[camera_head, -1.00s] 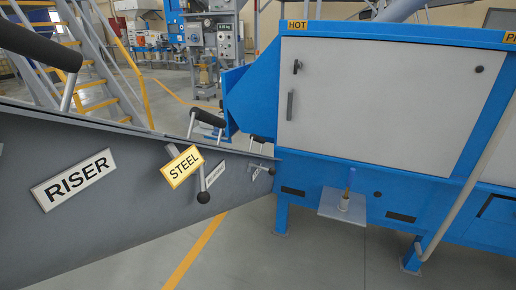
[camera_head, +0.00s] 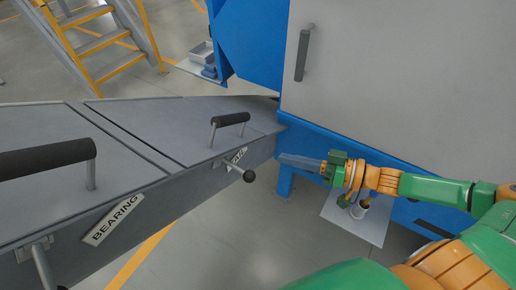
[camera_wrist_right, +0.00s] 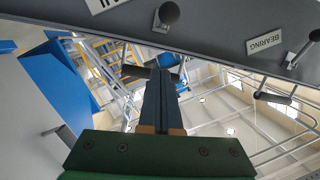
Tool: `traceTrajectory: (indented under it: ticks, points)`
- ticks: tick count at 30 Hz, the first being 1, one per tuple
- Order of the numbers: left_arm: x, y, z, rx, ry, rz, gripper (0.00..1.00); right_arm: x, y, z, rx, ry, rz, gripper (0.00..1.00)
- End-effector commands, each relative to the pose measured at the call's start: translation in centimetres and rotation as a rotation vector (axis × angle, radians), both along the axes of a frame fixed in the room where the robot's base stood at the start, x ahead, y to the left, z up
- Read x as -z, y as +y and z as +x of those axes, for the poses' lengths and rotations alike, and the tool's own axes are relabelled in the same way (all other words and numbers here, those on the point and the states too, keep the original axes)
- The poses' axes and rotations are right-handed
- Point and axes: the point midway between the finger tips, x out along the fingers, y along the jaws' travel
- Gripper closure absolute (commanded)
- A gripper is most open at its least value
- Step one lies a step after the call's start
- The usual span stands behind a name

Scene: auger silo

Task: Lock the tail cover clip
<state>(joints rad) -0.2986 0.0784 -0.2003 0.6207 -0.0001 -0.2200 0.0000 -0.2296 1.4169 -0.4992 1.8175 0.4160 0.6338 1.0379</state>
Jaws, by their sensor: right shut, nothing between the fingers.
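The tail cover clip (camera_head: 236,168) is a short metal lever with a black ball knob, on the side of the grey trough below the cover edge. It sticks out toward the lower right, across a partly hidden white label (camera_head: 238,156) that seems to read TAIL. The grey tail cover (camera_head: 190,115) lies flat on the trough with a black bar handle (camera_head: 231,119). My right gripper (camera_head: 282,158) is shut and empty, to the right of the knob and apart from it. Its shut fingers (camera_wrist_right: 160,95) also show in the right wrist view. My left gripper is out of view.
Another lever sits beside the BEARING label (camera_head: 113,219). A black handle (camera_head: 45,159) stands at the left. The blue machine (camera_head: 300,135) with a grey door (camera_head: 385,80) is close behind my right arm. Open floor (camera_head: 225,235) lies below the trough.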

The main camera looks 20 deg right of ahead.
Motion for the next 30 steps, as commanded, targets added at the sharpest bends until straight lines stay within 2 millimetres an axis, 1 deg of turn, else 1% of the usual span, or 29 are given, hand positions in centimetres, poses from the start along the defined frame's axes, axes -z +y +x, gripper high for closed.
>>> traceTrajectory:
  ticks: [8,11,14,19,26,27,30]
  points:
    - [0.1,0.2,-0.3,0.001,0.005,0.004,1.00,0.1,0.0,0.1,0.001,-0.002,-0.001,1.00]
    - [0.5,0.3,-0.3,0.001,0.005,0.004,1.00,0.3,0.6,0.7,0.001,-0.004,0.002,1.00]
    - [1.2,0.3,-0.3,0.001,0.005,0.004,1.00,0.5,1.9,1.9,0.001,-0.011,0.002,1.00]
    - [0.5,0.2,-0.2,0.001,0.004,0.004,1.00,0.5,4.5,4.3,0.003,-0.008,0.004,1.00]
    - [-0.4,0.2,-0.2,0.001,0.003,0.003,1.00,1.2,7.6,7.0,0.001,-0.005,-0.001,1.00]
    - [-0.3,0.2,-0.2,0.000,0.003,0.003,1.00,2.2,7.3,6.3,0.002,0.004,-0.002,1.00]
    - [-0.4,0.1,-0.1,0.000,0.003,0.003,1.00,3.4,7.2,5.3,0.003,0.004,-0.001,1.00]
